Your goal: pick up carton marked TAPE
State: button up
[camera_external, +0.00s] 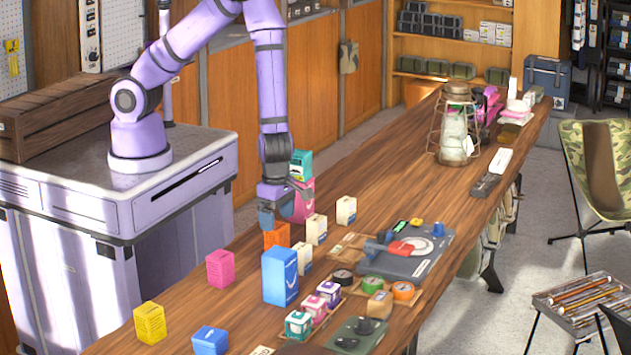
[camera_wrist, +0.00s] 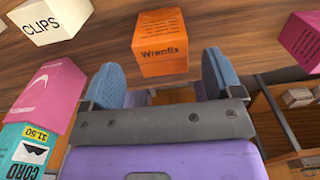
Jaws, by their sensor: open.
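I can read the word TAPE on no carton in either view. An orange carton (camera_wrist: 161,42) marked Wrenfix stands on the wooden table, just ahead of and between my fingers in the wrist view; any other marking on it is hidden. It also shows in the external view (camera_external: 278,236), partly behind the tall blue carton. My gripper (camera_external: 268,216) points down close above and beside it. In the wrist view my gripper (camera_wrist: 162,78) is open, its two blue-grey pads apart with nothing held between them.
A white CLIPS carton (camera_wrist: 48,18), a pink carton (camera_wrist: 48,92) with a teal CORD carton (camera_wrist: 24,148) and a magenta carton (camera_wrist: 306,38) stand around. The tall blue carton (camera_external: 280,277) is close in front. A lantern (camera_external: 455,125) stands farther back.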

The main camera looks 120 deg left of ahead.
aim_at(277, 225)
jog(key=shift+d+f, duration=0.1)
jog(key=shift+f, duration=2.2)
jog(key=c, duration=1.1)
